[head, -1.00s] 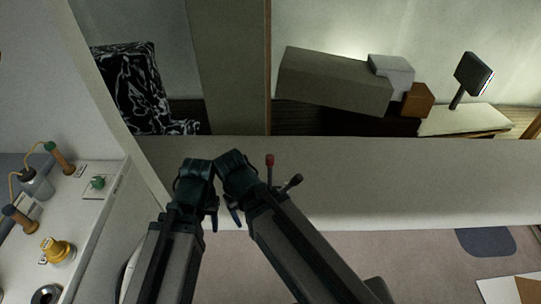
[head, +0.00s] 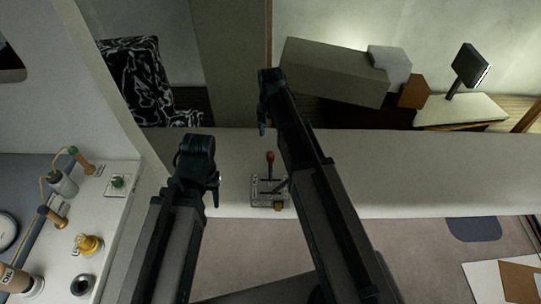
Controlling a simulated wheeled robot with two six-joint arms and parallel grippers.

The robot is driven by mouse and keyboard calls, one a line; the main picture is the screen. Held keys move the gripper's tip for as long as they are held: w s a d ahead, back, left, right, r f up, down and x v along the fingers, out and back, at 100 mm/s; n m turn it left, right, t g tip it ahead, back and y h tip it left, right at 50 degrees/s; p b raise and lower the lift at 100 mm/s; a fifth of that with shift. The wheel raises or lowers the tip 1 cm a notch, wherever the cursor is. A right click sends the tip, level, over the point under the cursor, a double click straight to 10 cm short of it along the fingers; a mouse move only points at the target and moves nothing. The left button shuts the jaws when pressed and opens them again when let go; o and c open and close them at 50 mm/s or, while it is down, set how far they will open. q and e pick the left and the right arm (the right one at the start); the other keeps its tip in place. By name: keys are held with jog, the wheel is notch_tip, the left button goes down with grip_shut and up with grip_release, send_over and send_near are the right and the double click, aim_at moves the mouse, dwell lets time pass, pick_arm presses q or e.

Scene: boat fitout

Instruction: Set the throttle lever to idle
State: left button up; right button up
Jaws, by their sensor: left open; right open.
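The throttle lever (head: 270,159) has a red knob on a dark stem. It rises from a small grey metal control box (head: 262,190) on the front edge of the pale ledge. A second, dark lever on the box is partly hidden by my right arm. My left gripper (head: 214,188) is open and empty, just left of the box and apart from it. My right gripper (head: 264,118) is open and empty, above and beyond the red knob in the picture. I cannot tell its height over the ledge.
A white counter (head: 112,210) at left holds a green knob (head: 118,181), a yellow fitting (head: 88,243) and several bottles and handles. The pale ledge (head: 420,175) is clear to the right. Grey boxes (head: 335,72) and a dark screen (head: 470,65) stand beyond it.

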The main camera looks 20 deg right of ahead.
aim_at(271, 153)
notch_tip(271, 153, down, 14)
jog(key=b, duration=1.3)
jog(key=shift+r, duration=0.15)
grip_shut()
dwell(0.6)
